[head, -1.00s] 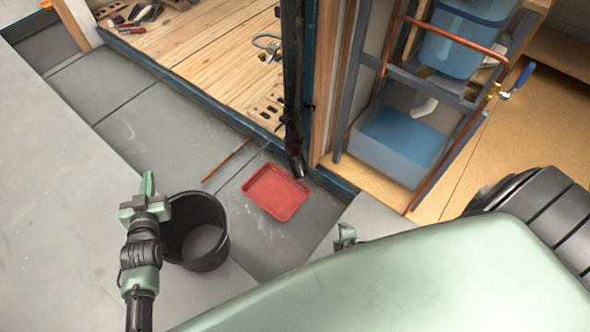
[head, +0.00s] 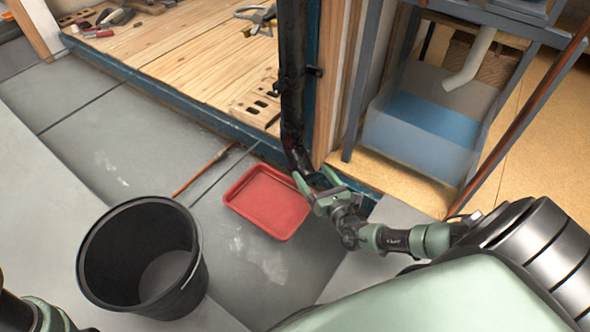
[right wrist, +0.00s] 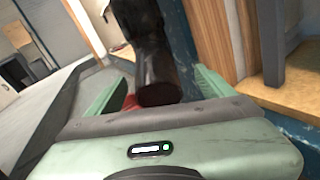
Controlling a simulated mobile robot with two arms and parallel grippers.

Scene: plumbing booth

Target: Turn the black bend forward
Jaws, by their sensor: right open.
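The black bend (head: 299,158) is at the foot of a black upright pipe (head: 292,70) in the head view. Its lower end points toward the front right, just above the floor. My right gripper (head: 316,186) is open at that lower end. In the right wrist view, the bend (right wrist: 158,82) lies between the two green fingers of the right gripper (right wrist: 158,92), with a gap on each side. The fingertips partly hide the bend's end in the head view. Only part of my left arm shows at the lower left; its gripper is out of view.
A red tray (head: 267,203) lies on the floor left of the right gripper. A black bucket (head: 100,250) stands at the lower left. A wooden post (head: 333,90) rises right of the pipe. A blue-tinted tank (head: 425,140) stands further right. A thin orange rod (head: 200,172) lies on the floor.

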